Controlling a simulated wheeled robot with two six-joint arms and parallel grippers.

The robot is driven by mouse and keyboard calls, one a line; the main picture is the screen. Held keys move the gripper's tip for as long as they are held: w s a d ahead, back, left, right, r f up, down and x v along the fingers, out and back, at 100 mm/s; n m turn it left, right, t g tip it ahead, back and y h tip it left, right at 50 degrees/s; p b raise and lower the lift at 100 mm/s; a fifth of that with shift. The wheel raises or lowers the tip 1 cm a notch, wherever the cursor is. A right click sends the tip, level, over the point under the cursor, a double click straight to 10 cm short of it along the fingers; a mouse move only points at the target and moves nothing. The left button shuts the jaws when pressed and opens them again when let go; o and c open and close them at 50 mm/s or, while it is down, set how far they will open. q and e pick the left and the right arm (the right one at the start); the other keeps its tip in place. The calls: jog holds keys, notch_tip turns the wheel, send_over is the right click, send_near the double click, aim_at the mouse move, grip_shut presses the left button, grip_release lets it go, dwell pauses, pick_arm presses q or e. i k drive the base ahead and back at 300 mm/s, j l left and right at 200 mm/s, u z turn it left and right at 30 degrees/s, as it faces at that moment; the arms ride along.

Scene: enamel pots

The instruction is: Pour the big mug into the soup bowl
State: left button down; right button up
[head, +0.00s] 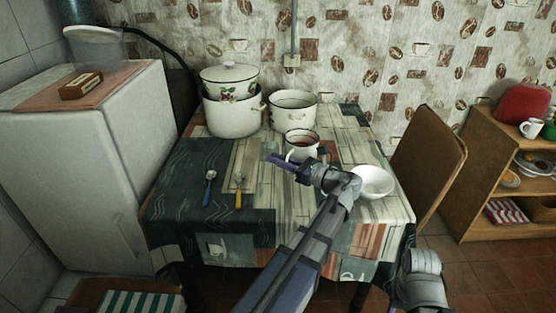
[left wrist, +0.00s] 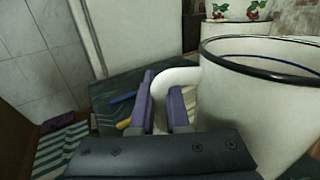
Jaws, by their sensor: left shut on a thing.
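The big mug (head: 301,146) is white enamel with a dark rim and stands upright, with reddish-brown liquid inside. It fills the right of the left wrist view (left wrist: 250,105), where its liquid is hidden. My left gripper (head: 283,161) is shut on the mug's handle; its purple fingers (left wrist: 165,105) sit on either side of the handle. I cannot tell whether the mug touches the table. The white soup bowl (head: 374,180) is on the table, right of the mug and partly behind my left wrist. It looks empty. Part of my right arm shows at lower right, without its fingers.
A lidded pot stack (head: 233,117) and a white pot (head: 293,101) stand at the table's back. Blue-handled (head: 209,188) and yellow-handled (head: 238,190) spoons lie left of the mug. A chair (head: 428,155) stands at the right edge. The table's (head: 180,230) front left is clear.

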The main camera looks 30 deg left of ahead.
aim_at(377, 183)
jog(key=i+l+u, duration=0.15)
jog(key=l+u, duration=0.2)
jog(key=l, duration=0.5)
jog(key=i+l+u, duration=0.1)
jog(key=l+u, duration=0.3)
jog(key=l, duration=0.45)
jog(key=l+u, duration=0.35)
jog(key=l, duration=0.5)
jog(key=k, duration=0.05)
